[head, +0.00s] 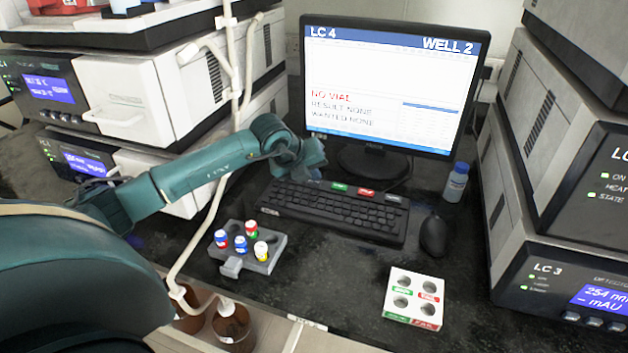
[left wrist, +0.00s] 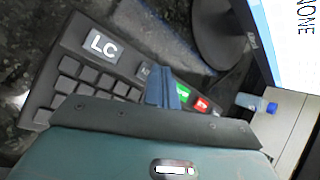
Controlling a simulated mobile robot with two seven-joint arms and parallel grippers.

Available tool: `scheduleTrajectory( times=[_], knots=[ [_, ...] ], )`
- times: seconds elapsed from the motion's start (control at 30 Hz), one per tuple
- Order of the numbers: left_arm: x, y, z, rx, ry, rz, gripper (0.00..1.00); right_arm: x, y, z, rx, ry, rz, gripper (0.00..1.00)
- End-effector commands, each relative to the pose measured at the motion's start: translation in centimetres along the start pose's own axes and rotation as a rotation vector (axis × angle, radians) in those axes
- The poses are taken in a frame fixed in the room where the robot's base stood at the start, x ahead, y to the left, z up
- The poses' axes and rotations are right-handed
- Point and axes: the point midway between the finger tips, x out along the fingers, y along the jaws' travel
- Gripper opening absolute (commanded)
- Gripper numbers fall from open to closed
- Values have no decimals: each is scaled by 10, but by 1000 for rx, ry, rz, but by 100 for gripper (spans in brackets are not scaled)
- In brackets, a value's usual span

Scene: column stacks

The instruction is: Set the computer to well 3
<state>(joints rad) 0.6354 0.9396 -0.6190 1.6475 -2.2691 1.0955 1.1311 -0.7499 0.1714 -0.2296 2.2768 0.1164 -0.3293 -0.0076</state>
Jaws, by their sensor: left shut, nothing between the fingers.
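The computer monitor (head: 390,85) reads LC 4, WELL 2, NO VIAL, RESULT NONE and WANTED NONE. The keyboard (head: 330,212) lies in front of it, with a green key (head: 339,187) and a red key (head: 366,192) along its back edge. My left gripper (head: 312,172) is over the keyboard's back left corner and hides the keys there. In the left wrist view its shut fingers (left wrist: 163,88) point at the back key row, between a large LC key (left wrist: 103,44) and the green key (left wrist: 183,92). I cannot tell whether they touch a key. My right gripper is out of view.
A grey rack (head: 262,262) with several capped vials stands left of a white four-hole tray (head: 415,298). A black mouse (head: 433,235) and a blue-capped bottle (head: 456,182) are right of the keyboard. Instrument stacks flank the bench. Brown bottles (head: 233,325) stand at the lower left.

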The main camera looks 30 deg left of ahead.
Motion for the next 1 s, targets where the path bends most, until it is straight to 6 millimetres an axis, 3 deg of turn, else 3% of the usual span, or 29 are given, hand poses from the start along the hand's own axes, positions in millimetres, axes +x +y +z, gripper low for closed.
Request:
scheduleTrajectory(
  times=[0.73,1.0],
  knots=[
    [-15,-8,8,0,0,0,0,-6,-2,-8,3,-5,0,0],
    [-35,-19,19,0,-1,0,0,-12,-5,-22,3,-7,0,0]
  ],
)
